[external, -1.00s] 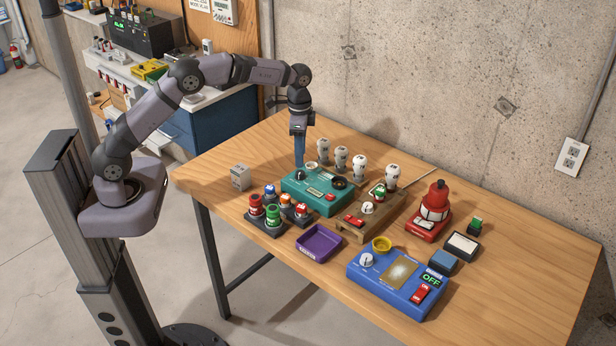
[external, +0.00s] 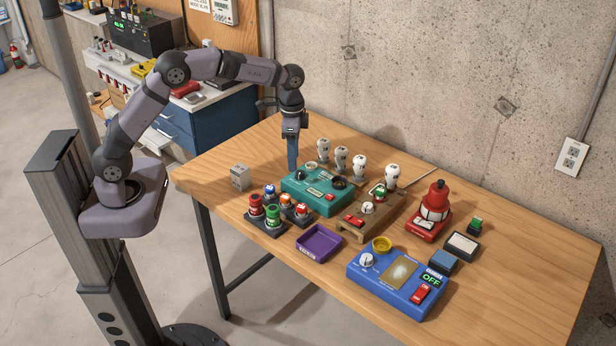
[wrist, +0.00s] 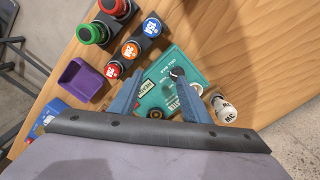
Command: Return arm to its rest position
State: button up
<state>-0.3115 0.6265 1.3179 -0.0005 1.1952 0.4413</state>
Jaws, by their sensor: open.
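My gripper (external: 292,165) points down above the back-left part of the table, at the left edge of the teal box. In the wrist view its two blue fingers (wrist: 155,92) stand apart with nothing held between them. The teal box (external: 318,193) with a dial and a black knob lies below the fingers and shows between and around them in the wrist view (wrist: 160,75). In the external view I cannot tell whether the fingertips touch the box or hang in front of it.
The table's left end (external: 205,172) is mostly bare.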

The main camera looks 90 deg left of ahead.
jog(key=shift+n, duration=0.3)
jog(key=s+d, duration=0.3)
jog(key=s, duration=0.1)
jog(key=s+d, duration=0.3)
jog(key=d, duration=0.1)
jog(key=s+d, duration=0.3)
jog(key=s, duration=0.1)
jog(key=shift+s+d+f, duration=0.15)
jog(key=shift+s+f, duration=0.15)
jog(key=shift+f, duration=0.1)
jog(key=s+d+f, duration=0.2)
jog(key=s, duration=0.5)
jog(key=s+d+f, duration=0.2)
jog(key=s+d, duration=0.1)
jog(key=s, duration=0.4)
jog(key=shift+n, duration=0.4)
